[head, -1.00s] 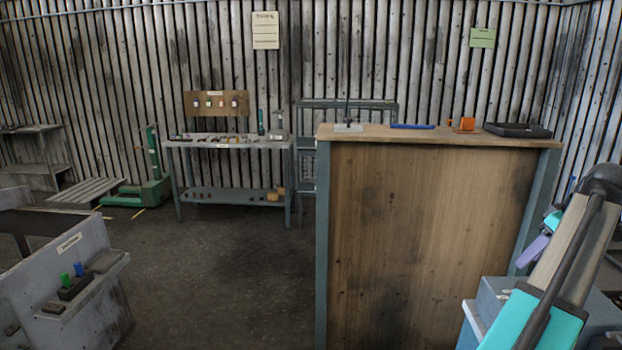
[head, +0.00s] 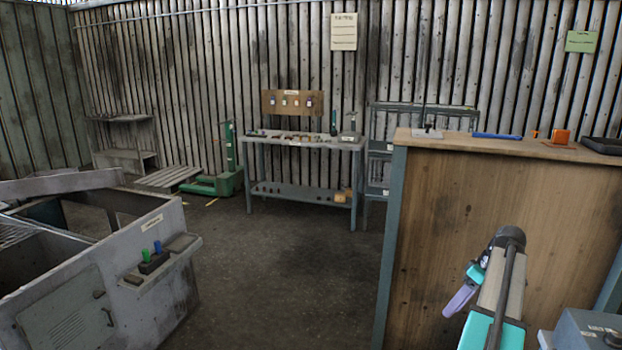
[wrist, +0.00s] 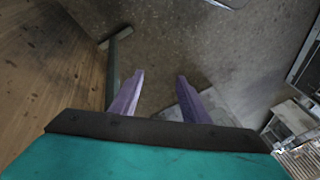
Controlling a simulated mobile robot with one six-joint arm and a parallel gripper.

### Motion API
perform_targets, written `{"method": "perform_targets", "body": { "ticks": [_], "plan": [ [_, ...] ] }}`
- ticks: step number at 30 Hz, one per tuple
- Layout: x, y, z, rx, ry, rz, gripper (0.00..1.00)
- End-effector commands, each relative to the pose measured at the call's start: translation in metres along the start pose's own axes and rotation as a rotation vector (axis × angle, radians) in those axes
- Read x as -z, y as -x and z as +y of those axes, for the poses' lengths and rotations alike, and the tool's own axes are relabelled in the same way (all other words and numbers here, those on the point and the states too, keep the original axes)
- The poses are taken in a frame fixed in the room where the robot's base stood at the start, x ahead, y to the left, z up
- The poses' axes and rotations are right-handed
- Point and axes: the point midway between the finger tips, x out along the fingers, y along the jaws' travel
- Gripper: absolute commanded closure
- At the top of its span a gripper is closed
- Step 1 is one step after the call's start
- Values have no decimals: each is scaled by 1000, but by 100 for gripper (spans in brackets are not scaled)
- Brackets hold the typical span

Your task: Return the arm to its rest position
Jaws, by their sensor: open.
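My arm rises at the lower right of the head view, with a teal and beige link and a dark joint at the top. My gripper (head: 460,302) shows there as purple fingers in front of the wooden side of the bench, pointing down and left. In the wrist view my gripper (wrist: 160,76) has its two purple fingers apart, with nothing between them but floor behind. The inner end of each finger is hidden by the dark and teal wrist body.
The tall wooden bench (head: 480,220) stands close to my gripper on the right. A grey machine housing (head: 110,270) stands at the left. Dark floor (head: 280,260) between them is clear. A work table (head: 305,143) with small parts stands at the back wall.

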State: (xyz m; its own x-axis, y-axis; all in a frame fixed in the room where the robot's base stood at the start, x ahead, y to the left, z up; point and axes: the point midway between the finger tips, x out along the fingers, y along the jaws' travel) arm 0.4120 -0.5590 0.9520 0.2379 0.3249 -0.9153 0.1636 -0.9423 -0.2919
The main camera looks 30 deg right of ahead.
Motion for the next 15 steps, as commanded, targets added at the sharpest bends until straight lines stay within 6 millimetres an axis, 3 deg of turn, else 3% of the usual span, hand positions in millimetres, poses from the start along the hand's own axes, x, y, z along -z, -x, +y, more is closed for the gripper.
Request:
{"method": "perform_targets", "body": {
  "ticks": [1, 6, 15],
  "plan": [
    [10, -21, -9, 23, 19, -16, 58],
    [38, -81, -36, 85, 70, -66, 58],
    [69, -185, -93, 177, 140, -166, 58]
  ]
}}
